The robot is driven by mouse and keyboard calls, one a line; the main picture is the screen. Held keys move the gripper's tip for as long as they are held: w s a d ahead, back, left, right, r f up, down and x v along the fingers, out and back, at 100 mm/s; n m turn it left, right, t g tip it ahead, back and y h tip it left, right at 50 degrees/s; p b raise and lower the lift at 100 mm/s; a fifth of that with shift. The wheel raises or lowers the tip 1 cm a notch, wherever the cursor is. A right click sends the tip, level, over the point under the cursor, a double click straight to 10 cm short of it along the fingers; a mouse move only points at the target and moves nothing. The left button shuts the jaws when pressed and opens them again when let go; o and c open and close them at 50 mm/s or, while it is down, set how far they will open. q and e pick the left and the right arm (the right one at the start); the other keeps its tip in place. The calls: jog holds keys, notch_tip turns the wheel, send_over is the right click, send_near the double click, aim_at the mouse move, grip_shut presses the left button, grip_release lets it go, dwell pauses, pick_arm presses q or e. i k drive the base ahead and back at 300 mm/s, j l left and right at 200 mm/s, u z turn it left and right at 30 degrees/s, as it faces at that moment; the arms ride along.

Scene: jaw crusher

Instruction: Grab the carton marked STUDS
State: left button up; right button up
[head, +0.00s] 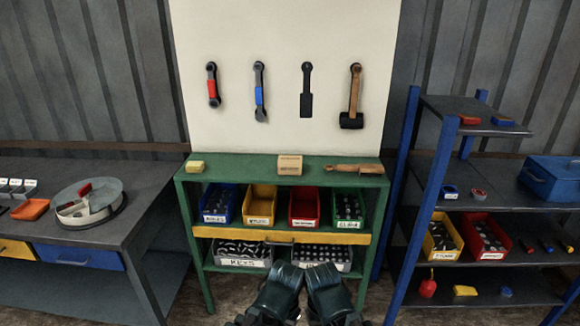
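A small tan cardboard carton (290,165) stands on the top of the green bench (240,170), near its middle. A pale mark shows on its front, but I cannot read it. No label in view reads clearly as STUDS. My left gripper (284,277) and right gripper (321,276) are side by side at the bottom centre, in front of the bench and apart from the carton. Their fingers cannot be made out, so I cannot tell whether they are open or shut. Nothing is visibly held.
Several labelled bins, including a red bin (304,222), sit below. Tools hang behind. A grey table (120,232) stands left, blue-framed shelves (408,150) right.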

aim_at(288, 165)
jog(key=i+j, duration=1.25)
jog(key=j, duration=0.15)
jog(key=i+l+z, duration=0.05)
